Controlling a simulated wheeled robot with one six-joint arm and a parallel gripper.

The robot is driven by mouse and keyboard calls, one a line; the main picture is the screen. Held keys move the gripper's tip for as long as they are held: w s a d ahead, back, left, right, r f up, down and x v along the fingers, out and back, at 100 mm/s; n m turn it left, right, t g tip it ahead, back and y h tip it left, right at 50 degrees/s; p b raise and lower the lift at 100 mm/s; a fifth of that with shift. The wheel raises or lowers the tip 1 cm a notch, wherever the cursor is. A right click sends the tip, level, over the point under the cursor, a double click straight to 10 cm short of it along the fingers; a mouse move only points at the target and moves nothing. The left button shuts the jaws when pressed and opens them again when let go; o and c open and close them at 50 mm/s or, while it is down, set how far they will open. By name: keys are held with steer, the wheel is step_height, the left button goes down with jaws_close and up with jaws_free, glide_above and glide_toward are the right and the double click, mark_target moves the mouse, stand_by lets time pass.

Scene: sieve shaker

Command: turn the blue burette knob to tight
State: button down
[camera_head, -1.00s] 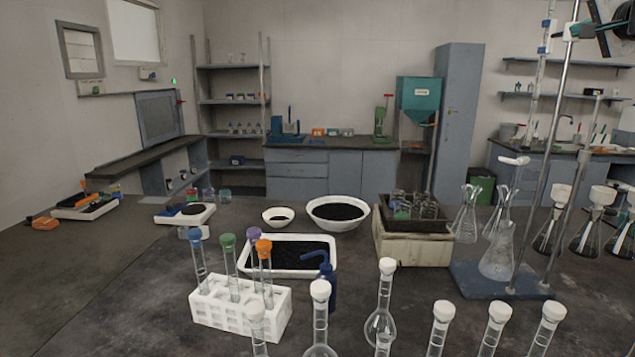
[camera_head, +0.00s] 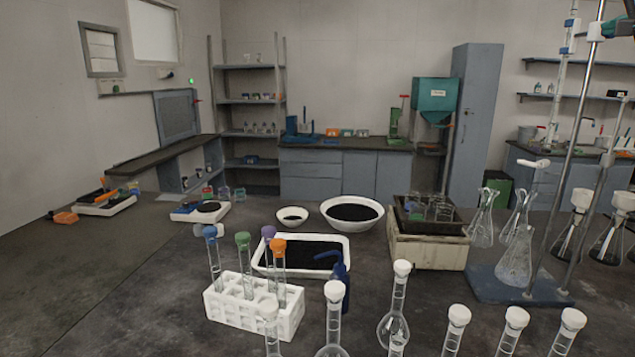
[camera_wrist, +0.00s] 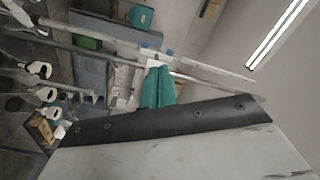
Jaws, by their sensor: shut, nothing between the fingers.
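A glass burette (camera_head: 559,80) hangs upright on a metal stand at the right of the head view, with blue and white pieces on its upper part. A white stopcock piece (camera_head: 533,164) shows at its lower end, above a flask (camera_head: 515,262). I cannot make out a blue knob for certain.
The stand's blue base (camera_head: 500,287) is on the dark table. Stoppered flasks (camera_head: 395,312) line the front edge. A white rack of test tubes (camera_head: 245,306) and a white tray (camera_head: 345,243) are to the left. A dark strip (camera_wrist: 165,120) crosses the wrist view.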

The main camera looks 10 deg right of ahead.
steer(key=v, duration=0.3)
steer(key=shift+s, duration=0.1)
steer(key=w+d+f+n, duration=0.2)
steer(key=w+d+n, duration=0.2)
steer(key=w+n, duration=0.1)
steer(key=shift+d+f+n, duration=0.2)
steer(key=shift+f+n, duration=0.2)
stand_by(0.8)
